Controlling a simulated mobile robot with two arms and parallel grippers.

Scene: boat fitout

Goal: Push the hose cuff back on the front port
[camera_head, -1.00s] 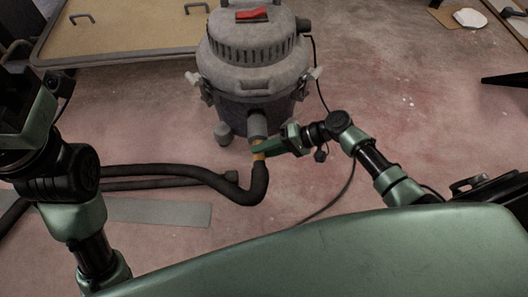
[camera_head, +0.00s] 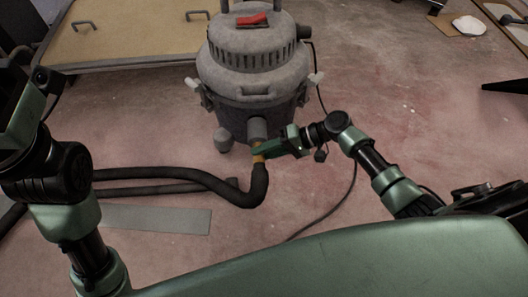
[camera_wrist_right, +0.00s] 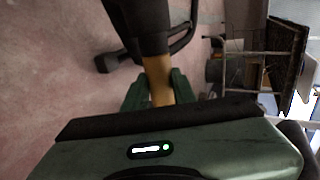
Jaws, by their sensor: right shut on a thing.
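A grey shop vacuum (camera_head: 255,70) stands on the floor ahead, with a round front port (camera_head: 257,129) facing me. The black hose (camera_head: 258,188) comes from the left, bends up and ends in a yellow-orange cuff (camera_head: 258,154) just below the port. My right gripper (camera_head: 262,150) is shut on the cuff, which also shows between the fingers in the right wrist view (camera_wrist_right: 158,80). The cuff lies in line with the port; whether it is seated on it I cannot tell. My left arm is at the left edge, and its fingers are out of view.
A grey flat strip (camera_head: 160,219) lies on the floor below the hose. A framed board (camera_head: 130,35) with handles is at the back left. A black cord (camera_head: 335,208) runs along the floor right of the hose. The floor to the right is mostly clear.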

